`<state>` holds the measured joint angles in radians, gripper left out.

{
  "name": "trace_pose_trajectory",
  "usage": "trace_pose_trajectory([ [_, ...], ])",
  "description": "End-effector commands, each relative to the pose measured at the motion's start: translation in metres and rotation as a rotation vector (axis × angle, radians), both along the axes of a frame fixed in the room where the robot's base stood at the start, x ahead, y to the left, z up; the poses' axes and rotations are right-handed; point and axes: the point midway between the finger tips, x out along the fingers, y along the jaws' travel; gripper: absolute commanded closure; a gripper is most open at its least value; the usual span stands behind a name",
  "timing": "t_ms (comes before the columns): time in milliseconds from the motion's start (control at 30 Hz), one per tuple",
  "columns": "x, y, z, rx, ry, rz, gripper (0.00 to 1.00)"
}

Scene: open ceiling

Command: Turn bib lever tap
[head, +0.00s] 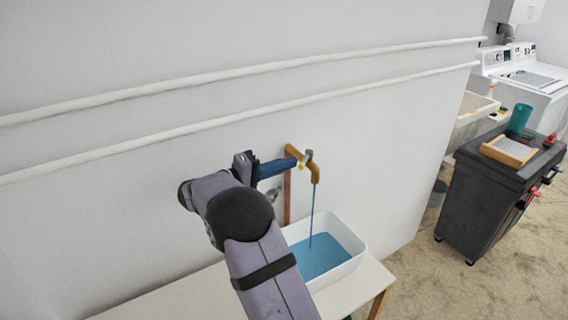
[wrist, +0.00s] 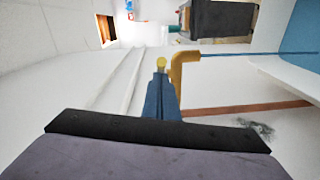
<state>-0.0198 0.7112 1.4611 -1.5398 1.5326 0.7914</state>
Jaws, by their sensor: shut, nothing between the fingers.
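The bib tap (head: 315,172) is orange-brown and stands on a copper-coloured pipe (head: 287,205) against the white wall. A grey piece (head: 309,154) shows on top of it, probably the lever. A thin blue stream (head: 312,215) runs from the spout. My gripper (head: 296,164) is shut and empty, its blue fingers pointing at the tap from the left. A small yellow piece shows right at the fingertips; whether they touch it, I cannot tell. In the wrist view the shut fingers (wrist: 160,75) end beside the tap (wrist: 180,68), with the yellow piece (wrist: 161,63) at their tips.
A white basin (head: 358,263) with blue water stands under the spout on a pale table (head: 180,300). Two white pipes (head: 250,70) run along the wall above my arm. A dark cabinet (head: 485,200) and white machines stand at the right, well away from the tap.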

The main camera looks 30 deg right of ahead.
Motion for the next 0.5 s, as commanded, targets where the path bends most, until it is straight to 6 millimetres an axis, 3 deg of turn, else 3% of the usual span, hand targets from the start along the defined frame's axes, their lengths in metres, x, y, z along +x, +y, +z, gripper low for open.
trace_pose_trajectory([
  [367,0.029,0.022,0.007,0.001,-0.001,0.001,1.00],
  [500,0.017,0.049,0.004,0.001,-0.001,0.004,1.00],
])
